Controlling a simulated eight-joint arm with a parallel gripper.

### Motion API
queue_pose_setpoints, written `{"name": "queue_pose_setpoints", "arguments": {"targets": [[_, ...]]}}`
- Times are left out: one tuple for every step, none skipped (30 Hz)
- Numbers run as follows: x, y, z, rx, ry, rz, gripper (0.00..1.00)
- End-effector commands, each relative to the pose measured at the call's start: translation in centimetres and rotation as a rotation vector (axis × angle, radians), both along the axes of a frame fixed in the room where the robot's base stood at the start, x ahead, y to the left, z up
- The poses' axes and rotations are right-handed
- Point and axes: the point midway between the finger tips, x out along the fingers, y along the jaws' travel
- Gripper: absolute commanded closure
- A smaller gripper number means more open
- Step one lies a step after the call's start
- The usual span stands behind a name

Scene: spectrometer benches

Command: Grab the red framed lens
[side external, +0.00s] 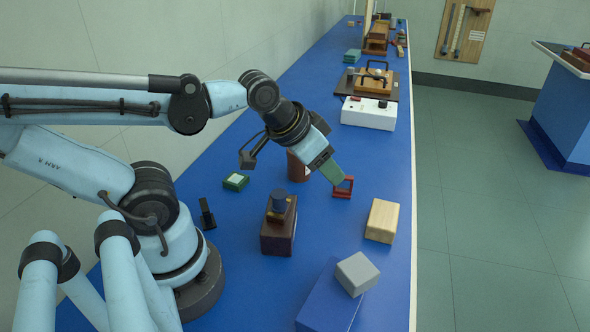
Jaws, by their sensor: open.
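The red framed lens (348,193) is a small square red frame standing on the blue bench top, right of the middle of the side view. My gripper (333,174) reaches down from the upper left, with a green finger close beside and partly in front of the frame's upper left. The gripper is open. Only one finger shows clearly, and I cannot tell whether it touches the frame or whether the frame lies between the fingers.
A tan wooden block (381,221) sits in front of the lens. A dark brown block (278,236) with a blue knob stands front left. A white box (368,114) is farther back. The bench's right edge is close.

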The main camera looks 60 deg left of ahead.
Motion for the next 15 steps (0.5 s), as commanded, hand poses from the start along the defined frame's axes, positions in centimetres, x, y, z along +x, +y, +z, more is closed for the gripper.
{"name": "queue_pose_setpoints", "arguments": {"targets": [[0.1,0.0,0.0,0.003,0.003,-0.002,0.53],[0.1,0.1,0.1,0.005,0.007,-0.005,0.53],[0.3,0.1,0.2,0.011,0.014,-0.01,0.53],[0.5,0.2,0.3,0.017,0.023,-0.017,0.53],[0.6,0.3,0.5,0.026,0.034,-0.027,0.53],[1.0,0.5,0.7,0.039,0.053,-0.042,0.53],[1.3,0.6,0.9,0.05,0.069,-0.056,0.53],[1.6,0.7,1.1,0.062,0.088,-0.073,0.53],[2.1,1.0,1.3,0.08,0.115,-0.098,0.53],[2.5,1.1,1.4,0.092,0.136,-0.117,0.53],[2.9,1.3,1.5,0.105,0.157,-0.136,0.53],[3.4,1.6,1.7,0.12,0.185,-0.164,0.53],[3.8,1.8,1.8,0.131,0.207,-0.184,0.53],[4.2,2.0,1.8,0.141,0.227,-0.205,0.53],[4.8,2.3,1.9,0.153,0.255,-0.235,0.53]]}}
